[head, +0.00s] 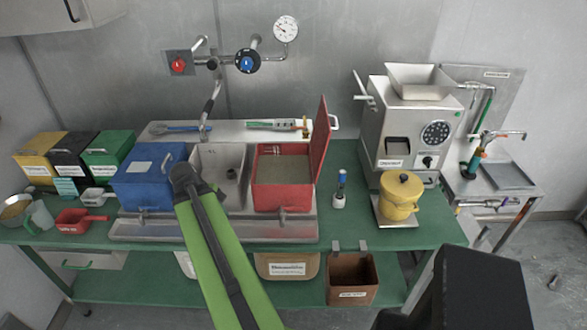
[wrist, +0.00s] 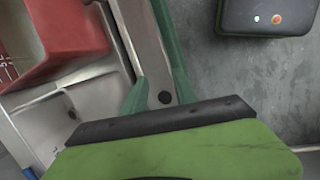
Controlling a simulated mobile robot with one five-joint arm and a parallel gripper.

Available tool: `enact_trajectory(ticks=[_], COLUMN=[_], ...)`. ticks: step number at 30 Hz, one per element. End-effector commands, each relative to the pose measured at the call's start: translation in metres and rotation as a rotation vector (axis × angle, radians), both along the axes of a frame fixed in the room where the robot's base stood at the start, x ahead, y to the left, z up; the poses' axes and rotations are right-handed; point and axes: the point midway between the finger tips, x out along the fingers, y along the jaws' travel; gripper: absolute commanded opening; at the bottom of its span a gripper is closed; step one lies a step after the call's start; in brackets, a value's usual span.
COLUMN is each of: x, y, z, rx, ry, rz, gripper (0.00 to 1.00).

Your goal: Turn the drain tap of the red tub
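The red tub (head: 283,195) sits at the right of the steel sink unit, its red lid (head: 321,140) standing open on its right side. A small metal drain tap (head: 283,213) is low on its front, above the drip tray; how its handle is turned is too small to tell. The tub also shows at the upper left of the wrist view (wrist: 60,38). My gripper (wrist: 160,77) has two dark green fingers apart over the tray, with nothing seen between them. In the head view my arm's end is left of the red tub, by the sink basin; its fingers are hidden there.
A blue tub (head: 145,190) stands left of the basin (head: 228,165). The long drip tray (head: 215,232) runs along the front. To the right are a small bottle (head: 339,190), a yellow pot (head: 399,205) and the grinder (head: 403,130). A brown bin (head: 352,280) hangs below.

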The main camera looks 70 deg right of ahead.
Motion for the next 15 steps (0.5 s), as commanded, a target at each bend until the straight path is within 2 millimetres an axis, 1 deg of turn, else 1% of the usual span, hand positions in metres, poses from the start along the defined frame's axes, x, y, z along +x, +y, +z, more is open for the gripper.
enact_trajectory(ticks=[1, 2, 3, 6, 9, 10, 12, 15], x=[-0.024, -0.037, -0.055, -0.094, -0.122, -0.127, -0.136, -0.139], y=[-0.024, -0.036, -0.051, -0.080, -0.098, -0.101, -0.106, -0.108], z=[0.057, 0.071, 0.088, 0.122, 0.141, 0.143, 0.146, 0.145], rx=[-0.008, -0.012, -0.018, -0.021, -0.020, -0.019, -0.018, -0.017], ry=[0.026, 0.044, 0.067, 0.119, 0.157, 0.165, 0.176, 0.182], rz=[0.002, 0.010, 0.020, 0.042, 0.059, 0.063, 0.068, 0.072], gripper=[0.34, 0.34, 0.34, 0.34, 0.34, 0.34, 0.34, 0.34])
